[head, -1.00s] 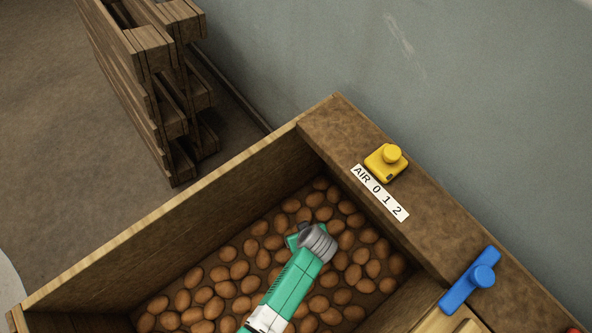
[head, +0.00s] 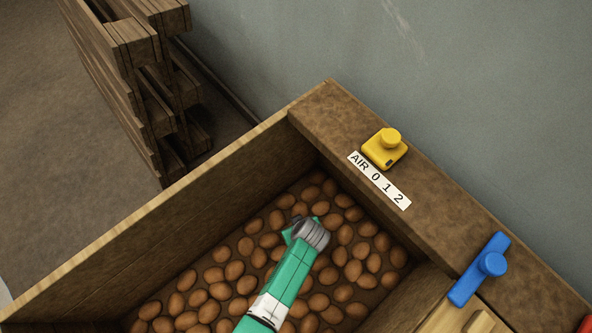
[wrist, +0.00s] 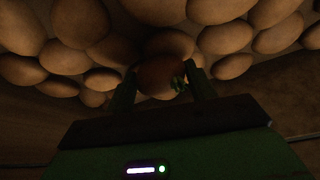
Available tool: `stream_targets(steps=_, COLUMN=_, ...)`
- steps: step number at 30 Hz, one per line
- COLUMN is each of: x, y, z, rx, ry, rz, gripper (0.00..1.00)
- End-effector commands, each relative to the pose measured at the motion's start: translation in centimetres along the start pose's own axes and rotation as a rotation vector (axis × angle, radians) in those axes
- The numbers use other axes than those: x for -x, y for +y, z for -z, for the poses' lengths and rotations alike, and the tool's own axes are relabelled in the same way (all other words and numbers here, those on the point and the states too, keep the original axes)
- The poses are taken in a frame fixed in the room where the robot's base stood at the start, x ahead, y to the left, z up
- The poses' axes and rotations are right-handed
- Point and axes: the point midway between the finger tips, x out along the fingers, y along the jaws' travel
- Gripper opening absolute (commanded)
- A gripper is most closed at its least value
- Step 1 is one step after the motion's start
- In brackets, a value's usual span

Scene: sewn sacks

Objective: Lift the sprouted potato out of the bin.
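The sprouted potato (wrist: 158,78) shows in the wrist view as a brown potato with a small green sprout on its right side. My gripper (wrist: 161,85) has one dark finger on each side of it. The fingers look close to its sides, but the view is too dark to tell whether they press on it. In the head view my gripper (head: 296,232) is down inside the wooden bin (head: 215,210), low over the potatoes. Its fingertips and the sprouted potato are hidden there by my wrist.
Several plain potatoes (head: 235,270) cover the bin floor around my gripper. The bin walls rise on the sides. Wooden pallets (head: 140,80) stand behind.

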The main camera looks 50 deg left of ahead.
Motion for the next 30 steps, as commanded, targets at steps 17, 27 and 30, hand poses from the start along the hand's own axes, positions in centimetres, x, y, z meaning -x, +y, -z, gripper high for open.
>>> stream_targets(steps=17, x=3.4, y=0.1, z=1.5, rx=0.002, ry=0.001, rz=-0.002, gripper=0.31)
stream_targets(steps=27, x=7.3, y=-0.1, z=-5.3, rx=-0.007, ry=-0.001, rz=-0.001, gripper=0.31)
stream_targets(steps=30, x=8.6, y=-0.1, z=-7.9, rx=-0.007, ry=0.0, rz=-0.001, gripper=0.31)
